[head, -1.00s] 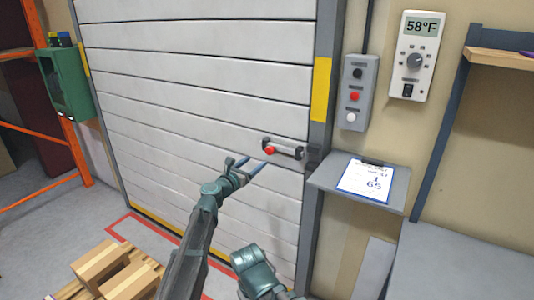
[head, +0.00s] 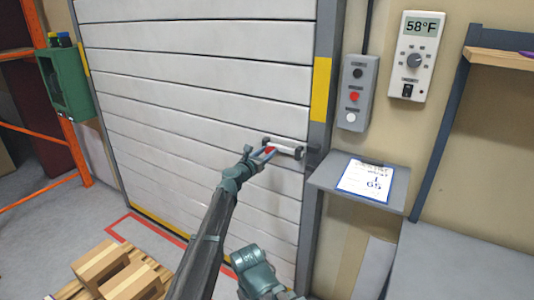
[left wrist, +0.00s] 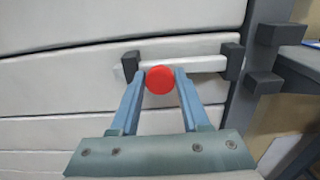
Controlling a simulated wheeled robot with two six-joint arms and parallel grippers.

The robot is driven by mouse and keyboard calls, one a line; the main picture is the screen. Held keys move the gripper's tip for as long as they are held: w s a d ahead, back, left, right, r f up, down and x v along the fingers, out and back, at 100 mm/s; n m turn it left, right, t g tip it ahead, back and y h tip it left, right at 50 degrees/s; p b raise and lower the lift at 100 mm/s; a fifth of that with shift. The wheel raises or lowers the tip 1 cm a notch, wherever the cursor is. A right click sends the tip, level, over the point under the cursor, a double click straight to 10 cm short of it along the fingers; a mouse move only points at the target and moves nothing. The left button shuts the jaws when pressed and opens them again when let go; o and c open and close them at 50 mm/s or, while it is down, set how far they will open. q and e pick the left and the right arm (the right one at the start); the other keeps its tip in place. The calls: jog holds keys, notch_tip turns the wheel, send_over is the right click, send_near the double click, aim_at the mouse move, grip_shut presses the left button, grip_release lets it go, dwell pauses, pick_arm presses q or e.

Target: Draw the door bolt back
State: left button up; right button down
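The door bolt (head: 285,149) is a pale bar in dark brackets on the white slatted door (head: 200,100), near its right edge. It also shows in the left wrist view (left wrist: 205,64), with its red knob (left wrist: 160,80) facing me. My left gripper (head: 268,153) is at the knob, one blue finger on each side of it. In the left wrist view its fingers (left wrist: 160,88) stand apart with the knob between their tips; I cannot tell whether both touch it. My right gripper is not clearly visible; part of my right arm shows at the bottom of the head view.
A dark frame post with a catch (left wrist: 264,82) stands right of the bolt. A grey shelf (head: 330,179) with a clipboard (head: 365,180) juts out there. A button box (head: 354,92) and thermostat (head: 416,56) hang above. Cartons (head: 101,263) sit on a pallet at lower left.

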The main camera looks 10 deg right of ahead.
pick_arm(q)
grip_shut()
dwell(0.8)
